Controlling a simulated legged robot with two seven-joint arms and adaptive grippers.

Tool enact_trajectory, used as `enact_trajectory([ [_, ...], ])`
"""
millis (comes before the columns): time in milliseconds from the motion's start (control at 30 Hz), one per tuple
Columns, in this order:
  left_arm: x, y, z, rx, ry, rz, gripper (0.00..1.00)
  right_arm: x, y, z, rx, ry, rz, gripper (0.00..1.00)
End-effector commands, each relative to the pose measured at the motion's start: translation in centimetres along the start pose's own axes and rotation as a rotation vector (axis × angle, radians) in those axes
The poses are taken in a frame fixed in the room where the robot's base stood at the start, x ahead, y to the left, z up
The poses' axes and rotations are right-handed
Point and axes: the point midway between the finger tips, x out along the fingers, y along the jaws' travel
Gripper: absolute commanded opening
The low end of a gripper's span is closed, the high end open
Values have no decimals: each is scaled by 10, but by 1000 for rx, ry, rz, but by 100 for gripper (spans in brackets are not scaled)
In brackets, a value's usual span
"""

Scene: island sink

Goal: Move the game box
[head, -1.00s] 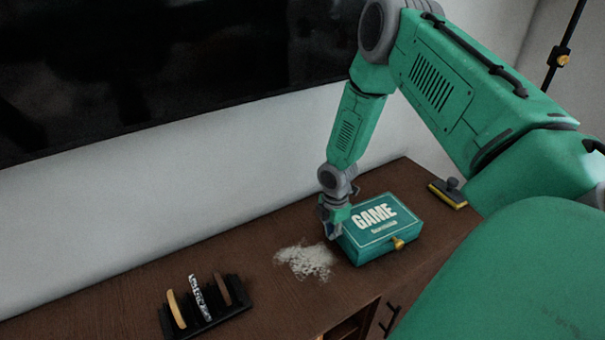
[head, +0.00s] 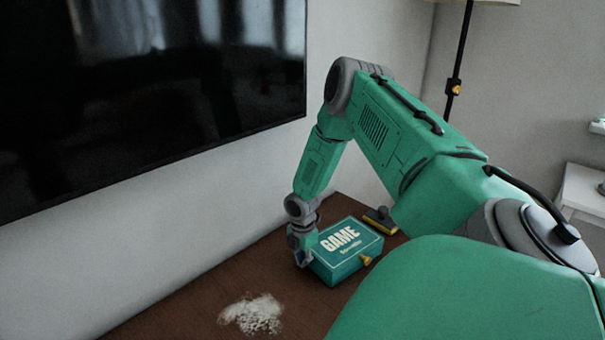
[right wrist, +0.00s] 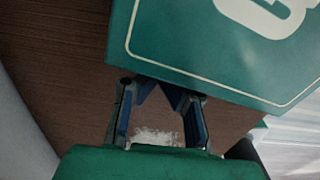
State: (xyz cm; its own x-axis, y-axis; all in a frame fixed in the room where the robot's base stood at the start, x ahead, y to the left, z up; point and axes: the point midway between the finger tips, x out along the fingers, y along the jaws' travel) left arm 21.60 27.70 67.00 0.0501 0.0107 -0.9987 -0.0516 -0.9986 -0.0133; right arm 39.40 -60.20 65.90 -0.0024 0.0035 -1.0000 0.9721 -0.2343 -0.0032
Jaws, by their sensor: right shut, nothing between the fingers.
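The game box (head: 345,250) is teal with white "GAME" lettering and a gold clasp on its front. It lies flat on the brown wooden cabinet top (head: 200,300). My right gripper (head: 302,259) is shut and empty, down at the box's left side. In the right wrist view, the box (right wrist: 225,50) fills the upper right, and the fingertips (right wrist: 160,88) are right at its edge, seemingly touching it. My left gripper is not in view.
A patch of white powder (head: 253,313) lies on the cabinet left of the box. A yellow and black brush (head: 380,220) is close behind the box's right end. A wall-mounted screen (head: 150,90) hangs above. A lamp stand (head: 456,70) stands behind.

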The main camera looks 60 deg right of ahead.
Motion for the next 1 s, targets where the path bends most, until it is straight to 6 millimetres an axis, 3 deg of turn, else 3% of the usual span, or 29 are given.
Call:
enact_trajectory([
  [200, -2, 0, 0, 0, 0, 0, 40, 0, 3, -35, -1, 3, -2, 0],
  [400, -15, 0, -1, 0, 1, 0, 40, -52, 4, -31, 4, 7, 2, 0],
  [600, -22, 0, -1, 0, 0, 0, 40, -83, 4, -30, 4, 7, 0, 0],
  [867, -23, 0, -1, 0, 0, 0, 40, -97, 3, -31, 5, 5, -1, 0],
  [1000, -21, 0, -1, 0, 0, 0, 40, -99, 7, -42, 45, 8, -1, 0],
])
